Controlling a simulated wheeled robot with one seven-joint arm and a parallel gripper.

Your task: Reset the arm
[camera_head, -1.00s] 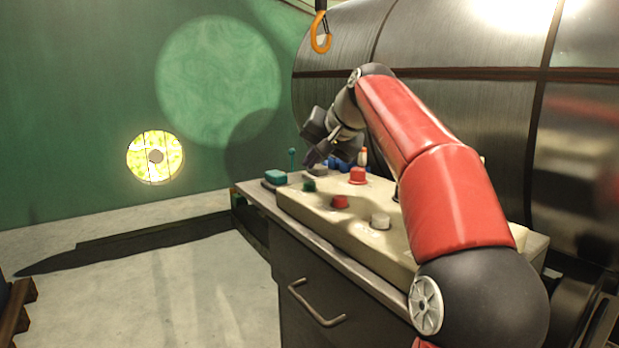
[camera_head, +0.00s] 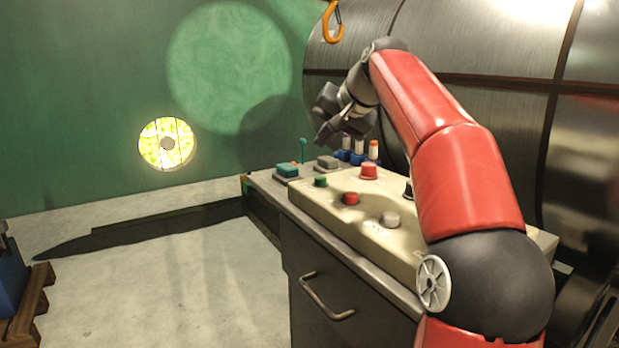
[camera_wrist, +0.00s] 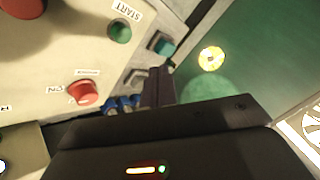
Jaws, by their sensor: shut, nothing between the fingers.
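My gripper (camera_head: 325,133) is at the end of my red and dark grey arm in the head view. It hangs above the far end of the control panel (camera_head: 315,205), apart from it. The gripper's dark fingers (camera_wrist: 158,86) also show in the wrist view, together and empty. Below them the panel carries a green START button (camera_wrist: 120,32), a red knob (camera_wrist: 83,93) and a larger red button (camera_head: 368,172). In the head view the green button (camera_head: 320,182) and a smaller red knob (camera_head: 351,199) are in plain sight.
A teal box-shaped button (camera_head: 288,170), a grey one (camera_head: 328,162) and several blue-based items (camera_head: 358,158) stand past the panel. A large metal cylinder (camera_head: 440,50) rises behind my arm. An orange hook (camera_head: 332,24) hangs above. Open floor (camera_head: 190,275) lies to the left.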

